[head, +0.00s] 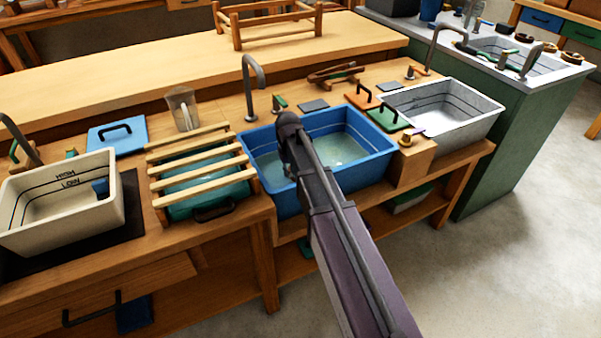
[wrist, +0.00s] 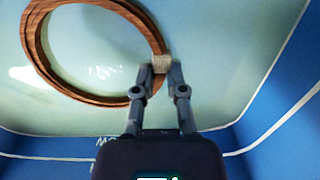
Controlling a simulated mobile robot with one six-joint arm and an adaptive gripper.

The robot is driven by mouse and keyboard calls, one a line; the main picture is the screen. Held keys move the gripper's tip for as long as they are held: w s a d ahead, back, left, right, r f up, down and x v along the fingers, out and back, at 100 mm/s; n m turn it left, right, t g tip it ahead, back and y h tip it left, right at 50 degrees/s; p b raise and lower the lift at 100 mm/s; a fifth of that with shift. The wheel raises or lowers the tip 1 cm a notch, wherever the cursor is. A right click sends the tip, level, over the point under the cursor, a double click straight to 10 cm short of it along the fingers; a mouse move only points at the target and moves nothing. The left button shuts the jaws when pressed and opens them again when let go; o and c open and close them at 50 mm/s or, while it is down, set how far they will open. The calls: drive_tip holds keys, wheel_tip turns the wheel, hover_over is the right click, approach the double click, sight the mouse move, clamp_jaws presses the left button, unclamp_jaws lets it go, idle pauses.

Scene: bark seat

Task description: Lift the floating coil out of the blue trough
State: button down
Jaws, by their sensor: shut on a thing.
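The blue trough (head: 375,150) stands in the bench and holds pale, clear water. My arm reaches over its front edge, and its end hides part of the trough in the head view. In the wrist view, the coil (wrist: 35,50) is a brown wooden-looking ring with a pale wrapped band on its right side. My gripper (wrist: 160,72) is shut on the coil at this band. The coil lies over the water, inside the trough's blue walls (wrist: 265,75). I cannot tell whether it still touches the water. The coil is hidden in the head view.
A slatted wooden rack (head: 200,160) stands left of the trough, with a cream basin (head: 85,225) farther left. A grey metal basin (head: 470,125) is on the right. A tap (head: 252,75) rises behind the trough. Green and orange lids (head: 388,119) lie at its back right.

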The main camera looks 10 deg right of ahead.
drive_tip(key=shift+r, duration=0.1)
wheel_tip(320, 180, up, 10)
drive_tip(key=p, duration=1)
idle(0.8)
